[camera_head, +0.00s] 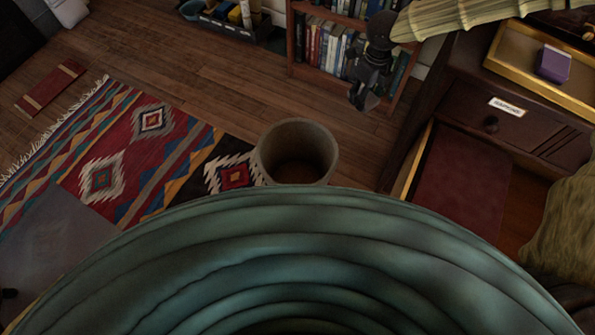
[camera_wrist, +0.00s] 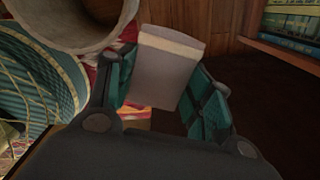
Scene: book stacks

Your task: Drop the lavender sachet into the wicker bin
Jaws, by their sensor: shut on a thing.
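My gripper (camera_head: 367,75) hangs in the upper middle of the head view, over the wood floor in front of the bookshelf. It is shut on a flat, pale grey-lavender packet with a cream band, which I take to be the lavender sachet (camera_wrist: 168,72); it lies between the teal finger pads in the wrist view. In the head view only a small grey part of the sachet (camera_head: 369,100) shows below the fingers. The wicker bin (camera_head: 265,160), a beige round open bin, stands lower left of my gripper. Its rim also shows at the wrist view's upper left (camera_wrist: 75,47).
A dark wooden desk (camera_head: 468,85) with an open lower drawer (camera_head: 460,185) stands at the right; a purple block (camera_head: 553,64) lies in its brass-edged upper tray. A low bookshelf (camera_head: 298,45) stands behind my gripper. A patterned rug (camera_head: 130,150) lies left of the bin.

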